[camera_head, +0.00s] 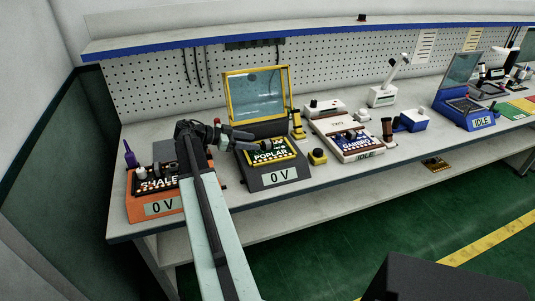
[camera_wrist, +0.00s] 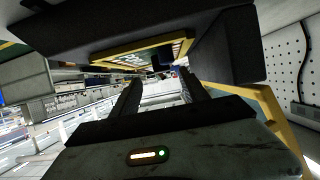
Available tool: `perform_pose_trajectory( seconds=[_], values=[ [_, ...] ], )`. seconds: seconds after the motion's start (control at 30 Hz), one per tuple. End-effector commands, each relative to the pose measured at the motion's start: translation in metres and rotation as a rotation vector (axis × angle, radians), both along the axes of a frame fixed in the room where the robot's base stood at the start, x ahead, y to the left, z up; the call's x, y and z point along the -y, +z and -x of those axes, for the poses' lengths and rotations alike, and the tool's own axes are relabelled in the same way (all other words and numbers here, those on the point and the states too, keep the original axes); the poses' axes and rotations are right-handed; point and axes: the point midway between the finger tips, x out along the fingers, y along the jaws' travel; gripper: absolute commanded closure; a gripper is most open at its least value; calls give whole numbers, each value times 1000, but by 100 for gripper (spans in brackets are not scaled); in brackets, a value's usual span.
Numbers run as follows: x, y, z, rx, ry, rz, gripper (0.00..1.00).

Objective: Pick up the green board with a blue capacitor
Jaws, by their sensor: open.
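I cannot make out a green board with a blue capacitor for certain. The dark POPLAR machine (camera_head: 275,178) has a yellow-edged top panel with small parts on it, too small to tell apart. Its yellow-framed clear lid (camera_head: 258,95) stands open. My gripper (camera_wrist: 160,92) is open, with nothing seen between its fingers. In the head view it reaches over the POPLAR machine from the left, in front of the lid. In the wrist view the machine's yellow-edged panel (camera_wrist: 120,48) shows dark and steeply tilted, just beyond the fingers, with the lid frame at the right.
The orange SHALE machine (camera_head: 137,209) stands left. A small board (camera_head: 435,164) lies below the bench top. A pegboard (camera_head: 330,75) is behind.

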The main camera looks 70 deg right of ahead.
Motion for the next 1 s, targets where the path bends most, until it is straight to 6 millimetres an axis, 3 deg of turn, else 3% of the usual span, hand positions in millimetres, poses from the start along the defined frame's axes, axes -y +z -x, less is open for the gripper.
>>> perform_pose_trajectory(
  seconds=[0.33, 0.6, 0.8, 1.0],
  values=[
    [18, -11, 20, 0, -2, -1, 47],
    [44, -26, 50, 1, -1, -1, 47],
    [45, -24, 51, 0, 0, -1, 47],
    [45, -24, 51, 0, -1, -2, 100]
  ],
)
